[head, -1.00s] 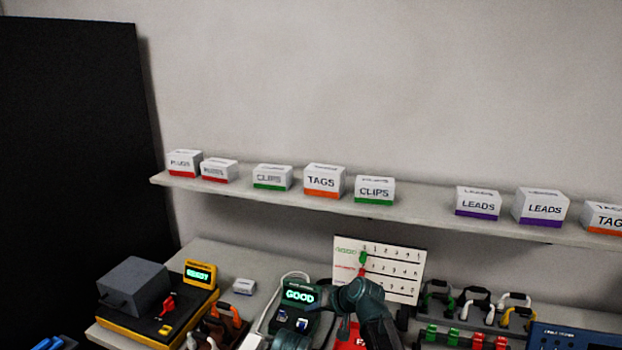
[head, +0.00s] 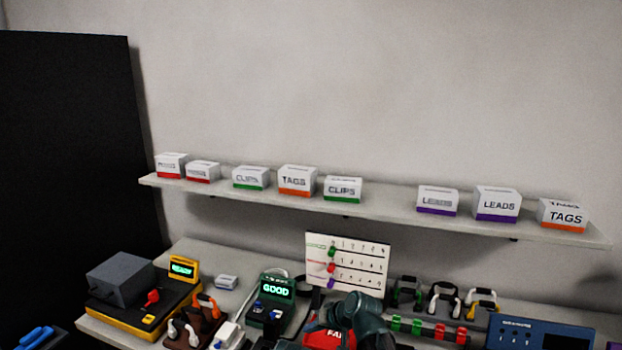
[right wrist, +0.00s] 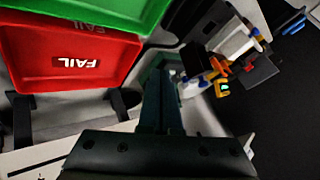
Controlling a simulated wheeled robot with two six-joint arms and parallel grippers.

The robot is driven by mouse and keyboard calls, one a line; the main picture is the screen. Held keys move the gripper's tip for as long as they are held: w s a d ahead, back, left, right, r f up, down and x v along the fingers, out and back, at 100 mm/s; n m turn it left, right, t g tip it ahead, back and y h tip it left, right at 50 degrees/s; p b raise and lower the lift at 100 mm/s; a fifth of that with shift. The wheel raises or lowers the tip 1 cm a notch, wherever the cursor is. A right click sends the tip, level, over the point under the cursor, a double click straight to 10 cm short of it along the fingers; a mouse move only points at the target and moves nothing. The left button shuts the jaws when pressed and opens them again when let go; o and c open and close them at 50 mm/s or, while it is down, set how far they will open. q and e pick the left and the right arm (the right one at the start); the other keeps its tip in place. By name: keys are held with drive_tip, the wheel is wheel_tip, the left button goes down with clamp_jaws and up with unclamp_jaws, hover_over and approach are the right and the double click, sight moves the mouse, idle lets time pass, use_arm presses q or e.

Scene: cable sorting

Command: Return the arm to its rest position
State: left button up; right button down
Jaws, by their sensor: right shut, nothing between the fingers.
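My right arm (head: 358,312) shows at the bottom middle of the head view, in front of the tally board (head: 375,254) and beside the red FAIL bin (head: 318,340). In the right wrist view my right gripper (right wrist: 160,72) is shut with nothing between its fingers. The red FAIL bin (right wrist: 70,82) and a green bin (right wrist: 105,10) lie to the left of the fingers there, apart from them. My left gripper cannot be made out in either view.
A tester (head: 270,312) reads GOOD. Left of it are a black and yellow machine (head: 140,308) and a brown cable holder (head: 195,330). A cable rack (head: 430,328) and blue device (head: 540,336) stand at right. A shelf (head: 390,200) of labelled boxes runs above.

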drive_tip(key=s+f+g+h, duration=0.1)
drive_tip(key=s, duration=0.3)
drive_tip(key=s+f+n+g+h, duration=0.1)
drive_tip(key=s+f, duration=0.1)
drive_tip(key=s, duration=0.2)
drive_tip(key=s+f+n+g+h, duration=0.1)
drive_tip(key=s, duration=0.4)
drive_tip(key=shift+d+f, duration=0.2)
drive_tip(key=shift+d, duration=0.2)
drive_tip(key=s+d+f+g+h, duration=0.1)
drive_tip(key=s+d+h, duration=0.3)
drive_tip(key=s, duration=0.6)
drive_tip(key=shift+s+d+n+g+h, duration=0.35)
drive_tip(key=shift+d+g, duration=0.2)
drive_tip(key=shift+g, duration=0.35)
